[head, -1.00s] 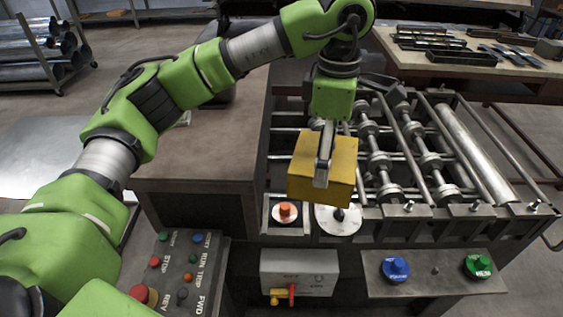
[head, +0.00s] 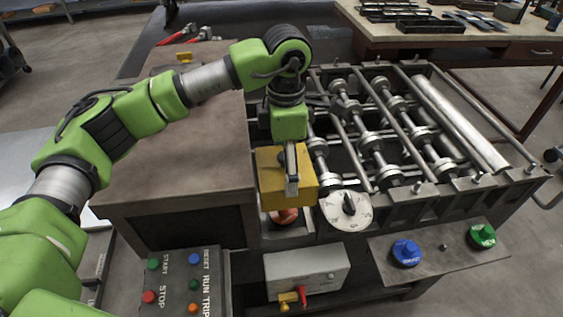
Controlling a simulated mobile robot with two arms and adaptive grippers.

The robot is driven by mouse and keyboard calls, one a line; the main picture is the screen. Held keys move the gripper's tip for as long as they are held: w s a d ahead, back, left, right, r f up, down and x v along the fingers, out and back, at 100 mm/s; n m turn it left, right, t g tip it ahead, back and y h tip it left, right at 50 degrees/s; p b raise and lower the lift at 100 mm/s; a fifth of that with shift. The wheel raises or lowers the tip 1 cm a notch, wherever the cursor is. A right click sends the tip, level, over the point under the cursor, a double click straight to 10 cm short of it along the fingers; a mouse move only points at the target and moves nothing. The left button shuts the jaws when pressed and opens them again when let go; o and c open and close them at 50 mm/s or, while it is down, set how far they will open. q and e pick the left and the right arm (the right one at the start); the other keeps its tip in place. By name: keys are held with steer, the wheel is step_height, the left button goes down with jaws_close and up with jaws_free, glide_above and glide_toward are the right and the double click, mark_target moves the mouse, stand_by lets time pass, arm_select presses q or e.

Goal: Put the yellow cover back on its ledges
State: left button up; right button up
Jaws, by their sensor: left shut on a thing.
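The yellow cover (head: 273,191) is a box-like piece at the left end of the roller machine. My left gripper (head: 291,190) comes down over it from above and is shut on it. The cover is upright and hangs over the machine's front left corner, above an orange-red knob (head: 285,216) that it partly hides. A white dial (head: 347,210) with a black pointer is just right of the cover. I cannot make out the ledges, and cannot tell whether the cover touches anything below. My right gripper is not in view.
The roller machine (head: 420,182) has open shafts and rollers to the right. A brown table (head: 180,150) adjoins it at left. A button panel (head: 180,285), a grey switch box (head: 308,272) and a shelf with blue (head: 405,253) and green (head: 483,236) buttons are in front.

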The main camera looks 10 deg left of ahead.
arm_select(q)
step_height(320, 180, down, 7)
steer(key=b, duration=0.3)
steer(key=shift+f+b, duration=0.55)
steer(key=shift+b, duration=0.05)
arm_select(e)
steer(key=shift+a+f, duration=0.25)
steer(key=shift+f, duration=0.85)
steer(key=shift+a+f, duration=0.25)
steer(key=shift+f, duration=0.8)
arm_select(q)
steer(key=shift+d+b, duration=0.1)
steer(key=shift+b, duration=0.25)
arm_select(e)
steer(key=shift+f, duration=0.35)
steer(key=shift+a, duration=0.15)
arm_select(q)
steer(key=shift+f, duration=0.15)
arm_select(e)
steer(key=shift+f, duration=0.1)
arm_select(q)
steer(key=shift+f+b, duration=0.5)
steer(key=shift+b, duration=0.2)
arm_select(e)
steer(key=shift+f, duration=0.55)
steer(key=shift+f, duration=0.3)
